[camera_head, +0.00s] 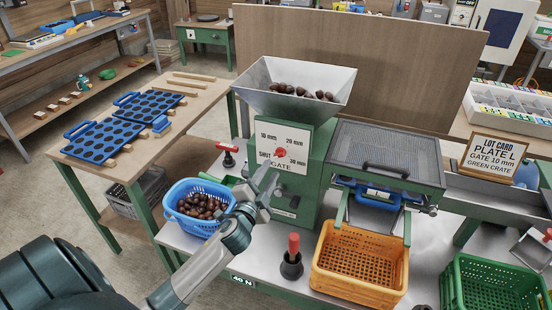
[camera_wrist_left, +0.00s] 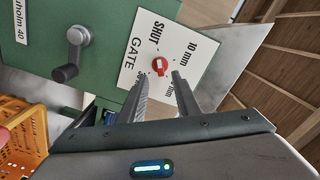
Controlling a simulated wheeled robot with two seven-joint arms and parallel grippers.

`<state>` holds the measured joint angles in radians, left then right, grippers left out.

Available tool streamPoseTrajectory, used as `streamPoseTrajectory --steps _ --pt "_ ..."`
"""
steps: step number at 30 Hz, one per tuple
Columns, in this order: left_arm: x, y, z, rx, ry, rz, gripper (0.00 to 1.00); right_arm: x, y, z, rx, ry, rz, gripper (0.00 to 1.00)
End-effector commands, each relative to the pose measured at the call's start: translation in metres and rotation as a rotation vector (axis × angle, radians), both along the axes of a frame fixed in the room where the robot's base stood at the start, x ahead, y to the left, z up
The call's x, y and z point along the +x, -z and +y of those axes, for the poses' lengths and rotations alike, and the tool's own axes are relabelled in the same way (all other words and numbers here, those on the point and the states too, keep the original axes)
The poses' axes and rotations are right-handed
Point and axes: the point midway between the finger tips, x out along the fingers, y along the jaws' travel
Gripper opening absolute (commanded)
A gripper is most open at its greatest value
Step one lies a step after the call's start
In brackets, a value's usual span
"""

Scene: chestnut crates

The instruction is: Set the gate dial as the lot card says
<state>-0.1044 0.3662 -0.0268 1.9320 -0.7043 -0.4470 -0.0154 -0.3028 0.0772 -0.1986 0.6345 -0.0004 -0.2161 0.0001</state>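The gate dial is a red knob (camera_head: 280,152) on a white plate (camera_head: 297,136) marked SHUT, 10 mm, 20 mm and 30 mm, on the front of the green hopper machine. The knob also shows in the left wrist view (camera_wrist_left: 160,66); I cannot tell which mark it points to. My left gripper (camera_head: 268,172) is in front of the plate, below and left of the knob. In the wrist view its fingers (camera_wrist_left: 160,82) are apart and empty, with the knob just beyond the tips. The lot card (camera_head: 494,155) reads PLATE L, GATE 10 mm, GREEN CRATE. My right gripper is out of view.
The metal hopper (camera_head: 295,75) above the dial holds chestnuts. A blue basket (camera_head: 196,228) of chestnuts stands left of my left gripper. An orange crate (camera_head: 360,262) and a green crate (camera_head: 490,285) stand to the right. A red-handled tool (camera_head: 292,258) stands below the machine.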

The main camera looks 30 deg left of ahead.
Motion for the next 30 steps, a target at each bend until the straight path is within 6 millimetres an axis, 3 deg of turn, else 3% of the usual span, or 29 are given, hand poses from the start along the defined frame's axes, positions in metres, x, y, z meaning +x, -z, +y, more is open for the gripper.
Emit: streamPoseTrajectory --steps 4,12,25,29,30 --pt "0.026 -0.003 0.007 0.002 -0.001 -0.001 0.3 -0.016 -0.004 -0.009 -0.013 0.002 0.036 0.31" --pt "0.056 -0.001 0.013 0.001 0.0 0.0 0.3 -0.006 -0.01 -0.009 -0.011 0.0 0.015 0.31" --pt "0.062 0.0 0.015 0.001 0.0 0.0 0.3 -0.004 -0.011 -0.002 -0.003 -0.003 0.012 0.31" --pt "0.062 0.0 0.015 0.001 0.0 0.0 0.01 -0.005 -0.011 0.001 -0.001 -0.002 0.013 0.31" --pt "0.062 0.0 0.015 0.001 0.0 0.0 0.0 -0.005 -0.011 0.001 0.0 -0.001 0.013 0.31"
